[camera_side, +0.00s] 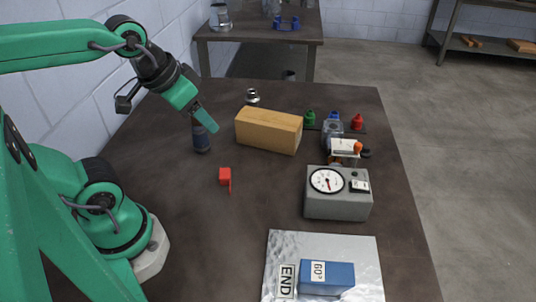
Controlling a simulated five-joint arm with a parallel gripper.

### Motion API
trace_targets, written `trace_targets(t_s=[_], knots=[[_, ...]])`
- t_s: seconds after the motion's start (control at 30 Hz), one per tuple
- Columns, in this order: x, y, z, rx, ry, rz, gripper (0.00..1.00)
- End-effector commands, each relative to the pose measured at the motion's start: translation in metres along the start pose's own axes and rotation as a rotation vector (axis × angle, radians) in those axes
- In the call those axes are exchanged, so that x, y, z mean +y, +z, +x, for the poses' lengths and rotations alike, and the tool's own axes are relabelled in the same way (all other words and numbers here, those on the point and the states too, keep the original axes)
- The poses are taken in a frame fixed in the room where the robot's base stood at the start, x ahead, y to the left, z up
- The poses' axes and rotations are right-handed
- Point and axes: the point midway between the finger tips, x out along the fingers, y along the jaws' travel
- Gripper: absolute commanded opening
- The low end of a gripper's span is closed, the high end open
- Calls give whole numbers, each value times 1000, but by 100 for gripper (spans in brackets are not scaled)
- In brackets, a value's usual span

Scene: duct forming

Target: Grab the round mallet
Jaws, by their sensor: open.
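I cannot pick out a round mallet with certainty. A dark upright cylinder (201,139) stands on the table just below and behind my gripper's tip; its upper part is partly hidden by the green finger, so I cannot tell its full shape. A small red piece (225,178) with a thin tail lies on the table in front of it. My gripper (207,121) is open and tilted down to the right, above the table. I see nothing held in it.
A wooden block (268,130) lies right of my gripper. A grey gauge box (338,192) stands further right. A metal sheet (367,254) with a blue 60° block (326,278) is at the front. Small colored bottles (310,119) stand at the back right. The table's front-left middle is clear.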

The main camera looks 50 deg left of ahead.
Motion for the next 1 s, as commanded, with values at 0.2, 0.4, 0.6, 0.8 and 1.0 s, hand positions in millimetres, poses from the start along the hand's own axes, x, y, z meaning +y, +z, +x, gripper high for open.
trace_targets(t_s=[0.2, 0.4, 0.6, 0.8, 1.0], knots=[[-1, -1, 0, -3, -2, -5, 53], [-11, -9, 2, -36, -21, -50, 53], [-34, -27, 9, -107, -58, -149, 53], [-68, -44, 21, -196, -99, -279, 53], [-108, -56, 36, -281, -133, -412, 53]])
